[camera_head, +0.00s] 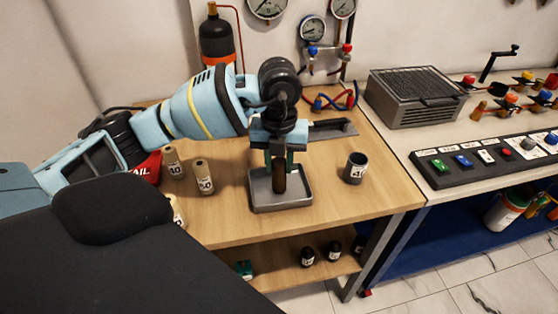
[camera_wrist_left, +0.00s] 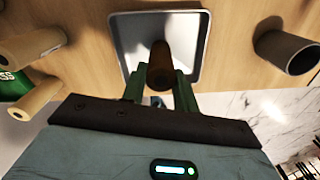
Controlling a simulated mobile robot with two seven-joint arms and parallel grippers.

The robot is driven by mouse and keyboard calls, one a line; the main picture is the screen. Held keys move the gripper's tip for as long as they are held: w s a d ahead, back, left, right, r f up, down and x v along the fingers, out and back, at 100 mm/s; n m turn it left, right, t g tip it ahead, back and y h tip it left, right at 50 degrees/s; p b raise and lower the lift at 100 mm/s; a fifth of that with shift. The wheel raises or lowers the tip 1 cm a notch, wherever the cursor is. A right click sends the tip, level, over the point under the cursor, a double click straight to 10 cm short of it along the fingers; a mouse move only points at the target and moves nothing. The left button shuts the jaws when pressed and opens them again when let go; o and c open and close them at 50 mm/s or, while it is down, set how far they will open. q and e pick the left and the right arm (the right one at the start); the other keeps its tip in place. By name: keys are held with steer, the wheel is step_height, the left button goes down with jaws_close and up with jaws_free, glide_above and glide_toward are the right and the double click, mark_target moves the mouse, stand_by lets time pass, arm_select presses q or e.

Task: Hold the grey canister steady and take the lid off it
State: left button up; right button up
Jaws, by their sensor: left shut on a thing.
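The grey canister (camera_head: 356,168) stands upright on the right part of the wooden table, with a pale label on its side. Its top looks dark and open, and no separate lid can be made out. It also shows at the right of the left wrist view (camera_wrist_left: 287,50). My left gripper (camera_head: 279,178) points down over a grey metal tray (camera_head: 266,208), left of the canister and apart from it. It is shut on a dark brown cylinder (camera_wrist_left: 160,65). Whether the cylinder touches the tray floor is hard to tell. My right gripper is not in view.
Several cream labelled cylinders (camera_head: 204,177) stand left of the tray. A red object (camera_head: 150,166) is beside them. A grey box with a grille (camera_head: 413,97) and a button panel (camera_head: 490,158) are on the counter at the right. The table around the canister is clear.

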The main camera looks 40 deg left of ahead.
arm_select(q)
steer(key=shift+f, duration=0.2)
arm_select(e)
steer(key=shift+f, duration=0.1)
arm_select(q)
steer(key=o, duration=1.1)
steer(key=shift+r, duration=0.15)
step_height(320, 180, up, 12)
steer(key=shift+r+p, duration=0.1)
steer(key=shift+p, duration=0.7)
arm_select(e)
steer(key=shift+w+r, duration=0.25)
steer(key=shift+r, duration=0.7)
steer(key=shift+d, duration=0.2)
